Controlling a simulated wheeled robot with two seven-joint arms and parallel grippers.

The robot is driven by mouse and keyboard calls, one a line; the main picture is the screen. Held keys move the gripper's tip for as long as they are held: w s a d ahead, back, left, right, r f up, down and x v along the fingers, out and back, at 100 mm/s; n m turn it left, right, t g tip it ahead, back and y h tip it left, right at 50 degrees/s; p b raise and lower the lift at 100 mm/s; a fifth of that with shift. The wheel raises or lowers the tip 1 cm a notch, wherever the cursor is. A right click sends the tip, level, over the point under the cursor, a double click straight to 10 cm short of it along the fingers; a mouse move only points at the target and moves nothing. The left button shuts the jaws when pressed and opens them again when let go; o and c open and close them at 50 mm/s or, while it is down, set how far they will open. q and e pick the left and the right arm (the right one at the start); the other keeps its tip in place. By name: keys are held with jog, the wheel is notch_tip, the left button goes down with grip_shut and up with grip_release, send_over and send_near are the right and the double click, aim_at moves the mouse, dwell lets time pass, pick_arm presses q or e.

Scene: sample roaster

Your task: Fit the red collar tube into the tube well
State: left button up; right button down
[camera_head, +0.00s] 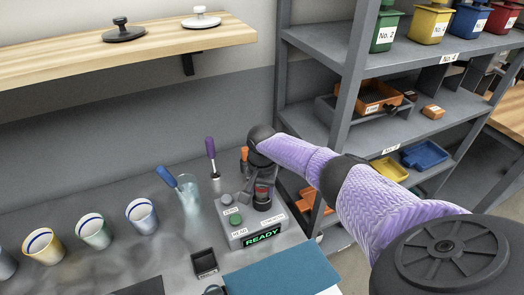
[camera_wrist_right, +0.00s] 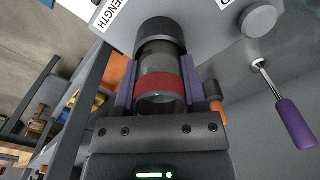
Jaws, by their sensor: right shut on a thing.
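The red collar tube (camera_wrist_right: 160,90) is a clear grey tube with a red band. It sits between the purple fingers of my right gripper (camera_wrist_right: 168,95) in the wrist view. The tube's far end meets a dark round collar (camera_wrist_right: 161,34) on the instrument, which looks like the tube well. The tube is lined up with it; I cannot tell how deep it sits. My left gripper is out of view.
A purple-handled tool (camera_head: 211,150) stands behind the instrument, beside a glass with a blue-handled tool (camera_head: 165,179). Several cups (camera_head: 93,231) stand left. A small black tray (camera_head: 205,262) and a blue folder (camera_head: 282,272) lie in front. A grey shelf rack (camera_head: 350,90) stands right.

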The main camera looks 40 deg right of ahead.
jog(key=shift+f, duration=0.25)
jog(key=shift+c, duration=0.8)
grip_release()
jog(key=shift+o, duration=0.5)
notch_tip(320, 180, up, 10)
jog(key=p, duration=0.4)
jog(key=shift+f, duration=0.1)
